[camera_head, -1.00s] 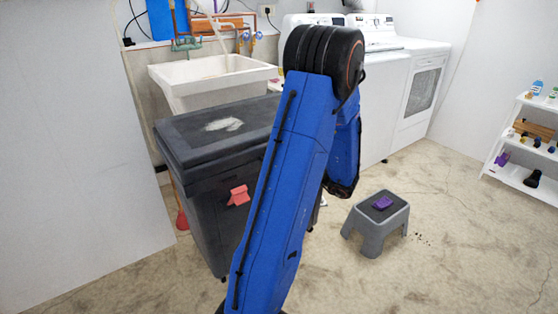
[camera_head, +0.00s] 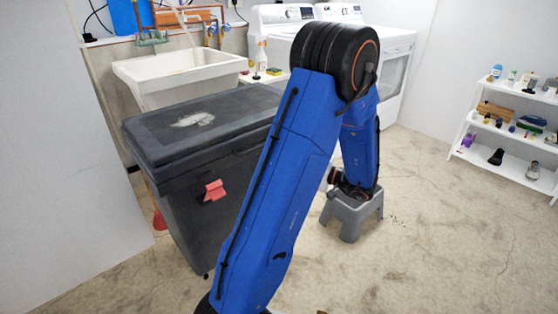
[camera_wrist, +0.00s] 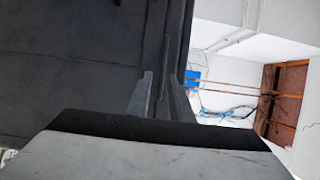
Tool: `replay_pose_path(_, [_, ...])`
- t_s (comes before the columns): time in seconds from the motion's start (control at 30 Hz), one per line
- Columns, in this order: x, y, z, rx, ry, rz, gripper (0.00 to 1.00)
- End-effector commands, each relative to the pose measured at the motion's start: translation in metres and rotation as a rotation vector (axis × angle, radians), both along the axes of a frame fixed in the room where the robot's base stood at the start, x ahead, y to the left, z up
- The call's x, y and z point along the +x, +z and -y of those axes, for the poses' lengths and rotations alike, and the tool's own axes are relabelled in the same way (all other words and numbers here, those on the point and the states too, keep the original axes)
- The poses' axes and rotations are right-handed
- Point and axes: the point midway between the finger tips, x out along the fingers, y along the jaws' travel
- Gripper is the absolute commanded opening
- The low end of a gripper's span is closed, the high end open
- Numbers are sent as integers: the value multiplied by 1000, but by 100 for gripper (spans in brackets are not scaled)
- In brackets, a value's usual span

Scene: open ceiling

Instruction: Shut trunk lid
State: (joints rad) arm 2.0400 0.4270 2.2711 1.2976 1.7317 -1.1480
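The dark grey trunk (camera_head: 222,232) stands left of centre in the head view. Its lid (camera_head: 150,137), with a pale worn patch on top, lies down over the body. I cannot tell whether it is fully seated, because my arm hides the right part. A red tag (camera_head: 214,190) hangs on the trunk's front. In the wrist view, the two fingers of my gripper (camera_wrist: 162,88) stand a little apart, with nothing visible gripped between them. A dark trunk surface (camera_wrist: 70,85) fills the left of that view, close to the fingers. My gripper itself is not clear in the head view.
A grey step stool (camera_head: 352,220) stands right of the trunk, partly behind my wrist. A white sink (camera_head: 180,75) and white laundry machines (camera_head: 395,75) are behind. A white shelf (camera_head: 500,165) with small items stands at the right. The floor in front of the shelf is clear.

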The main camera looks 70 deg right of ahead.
Motion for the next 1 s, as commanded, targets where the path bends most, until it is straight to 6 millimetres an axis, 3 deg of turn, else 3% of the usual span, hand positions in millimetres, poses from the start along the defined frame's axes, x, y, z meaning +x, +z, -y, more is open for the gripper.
replay_pose_path(0.27, [-21,-1,-3,1,0,0,20])
replay_pose_path(1.0, [-21,-1,-4,1,1,0,20])
